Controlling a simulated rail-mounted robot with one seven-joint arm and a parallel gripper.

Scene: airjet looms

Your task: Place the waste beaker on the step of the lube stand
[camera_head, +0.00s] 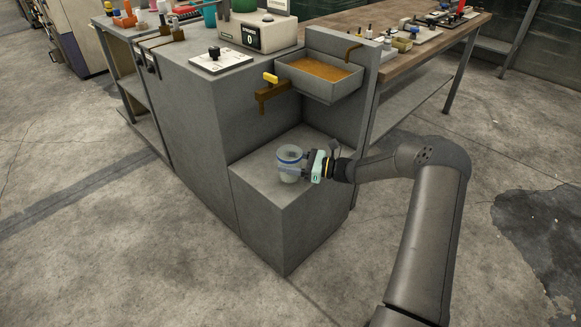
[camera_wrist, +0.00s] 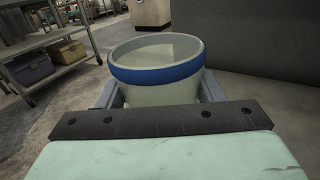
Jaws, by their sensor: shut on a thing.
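The waste beaker (camera_head: 289,162) is a pale, translucent cup with a blue band near its rim. My gripper (camera_head: 303,166) is shut on it from the right side. In the wrist view the beaker (camera_wrist: 158,68) stands upright between the two fingers, and its inside looks empty. The lube stand (camera_head: 200,120) is a grey block with a lower step (camera_head: 262,178) at its front right. The beaker is over the step's top, near its middle. I cannot tell whether its base touches the step.
A grey tray with brown contents (camera_head: 318,90) hangs above the step's back. A brass tap with a yellow handle (camera_head: 271,90) juts from the stand's side wall. A wooden bench (camera_head: 420,45) with small items stands behind. The floor in front is clear.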

